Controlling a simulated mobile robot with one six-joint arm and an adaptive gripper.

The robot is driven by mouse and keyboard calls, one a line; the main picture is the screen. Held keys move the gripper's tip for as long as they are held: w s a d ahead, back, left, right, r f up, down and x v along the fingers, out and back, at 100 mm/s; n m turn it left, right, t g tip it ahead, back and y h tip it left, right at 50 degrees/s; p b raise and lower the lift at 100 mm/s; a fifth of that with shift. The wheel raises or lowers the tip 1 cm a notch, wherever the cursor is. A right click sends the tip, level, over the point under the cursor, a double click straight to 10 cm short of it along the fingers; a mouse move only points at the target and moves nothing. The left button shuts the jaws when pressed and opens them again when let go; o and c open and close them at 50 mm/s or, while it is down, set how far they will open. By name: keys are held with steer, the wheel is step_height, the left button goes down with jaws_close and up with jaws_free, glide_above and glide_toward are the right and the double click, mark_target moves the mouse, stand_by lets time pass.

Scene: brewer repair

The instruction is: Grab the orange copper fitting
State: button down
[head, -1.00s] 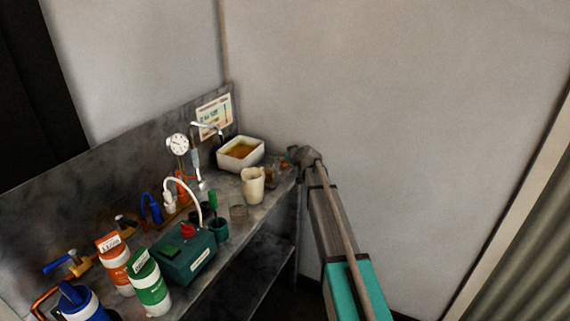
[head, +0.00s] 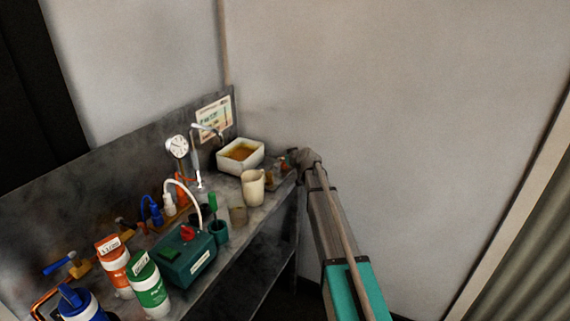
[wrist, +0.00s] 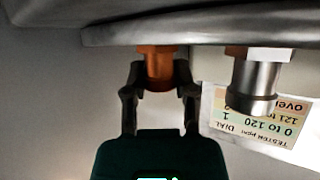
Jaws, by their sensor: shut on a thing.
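The orange copper fitting (wrist: 158,72) shows at the middle of the wrist view, between the two fingers of my gripper (wrist: 158,78). The fingers are shut on it, one on each side. Its far end meets the grey bench edge in the picture; I cannot tell whether it still touches the bench. In the head view my gripper (head: 297,159) is at the far right end of the bench, and the fitting is too small and covered there to make out clearly.
A silver metal fitting (wrist: 253,82) stands close to the right of my gripper in the wrist view. On the bench, a cream jug (head: 253,188) and a white basin (head: 240,155) of amber liquid are nearby. Open space lies right of the bench.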

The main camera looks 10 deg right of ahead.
steer(key=shift+r, duration=0.1)
stand_by(0.3)
step_height(320, 180, up, 2)
steer(key=p, duration=0.2)
steer(key=shift+r+p, duration=0.25)
steer(key=shift+p, duration=0.1)
steer(key=w+a+r+p+v, duration=0.1)
steer(key=r+p+v, duration=0.1)
steer(key=p+v, duration=0.8)
steer(key=v, duration=0.7)
steer(key=shift+r, duration=0.4)
steer(key=shift+a, duration=0.1)
